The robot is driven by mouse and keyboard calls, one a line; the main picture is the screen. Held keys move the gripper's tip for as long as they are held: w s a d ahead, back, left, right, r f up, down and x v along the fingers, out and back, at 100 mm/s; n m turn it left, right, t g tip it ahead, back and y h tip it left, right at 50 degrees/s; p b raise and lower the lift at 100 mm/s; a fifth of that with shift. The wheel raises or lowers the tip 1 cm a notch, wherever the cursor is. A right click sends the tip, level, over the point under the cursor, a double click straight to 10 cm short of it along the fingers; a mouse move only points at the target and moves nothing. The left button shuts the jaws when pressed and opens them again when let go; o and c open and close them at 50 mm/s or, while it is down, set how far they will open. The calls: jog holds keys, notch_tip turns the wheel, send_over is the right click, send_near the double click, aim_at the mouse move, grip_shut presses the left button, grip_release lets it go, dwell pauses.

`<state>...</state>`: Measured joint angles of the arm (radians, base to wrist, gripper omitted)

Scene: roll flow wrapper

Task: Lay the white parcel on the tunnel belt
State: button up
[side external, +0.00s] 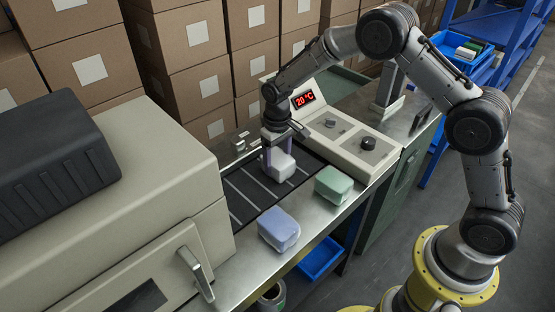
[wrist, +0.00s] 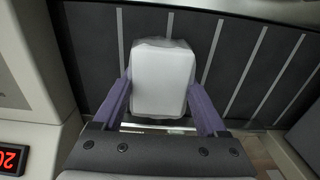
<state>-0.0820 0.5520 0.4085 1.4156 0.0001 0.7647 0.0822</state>
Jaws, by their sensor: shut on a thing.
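The white parcel (side external: 280,166) is a rounded block between the two purple fingers of my gripper (side external: 278,158). In the wrist view the parcel (wrist: 160,78) fills the space between the fingers of my gripper (wrist: 160,105), which are shut on its sides. The tunnel belt (side external: 244,196) is dark with pale cross bars and lies under the parcel. It also shows behind the parcel in the wrist view (wrist: 225,60). The parcel is over the belt's end near the control panel. I cannot tell whether its underside touches the belt.
A green parcel (side external: 333,184) and a blue parcel (side external: 278,229) stand on the metal ledge in front of the belt. The control panel (side external: 345,130) reads 20 °C. The big beige machine housing (side external: 150,180) stands left. Stacked cartons (side external: 190,50) line the back.

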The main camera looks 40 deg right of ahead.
aim_at(277, 158)
jog(key=o, duration=1.5)
jog(key=shift+f, duration=0.1)
notch_tip(277, 158, up, 13)
jog(key=shift+f, duration=0.2)
jog(key=s+d+r+t, duration=0.3)
jog(key=s+r, duration=1)
jog(key=s, duration=0.1)
jog(key=s+t, duration=0.1)
jog(key=s, duration=1.1)
jog(key=s+d+f+t, duration=0.1)
jog(key=s, duration=0.5)
jog(key=shift+f+t, duration=0.1)
jog(key=shift+t, duration=0.2)
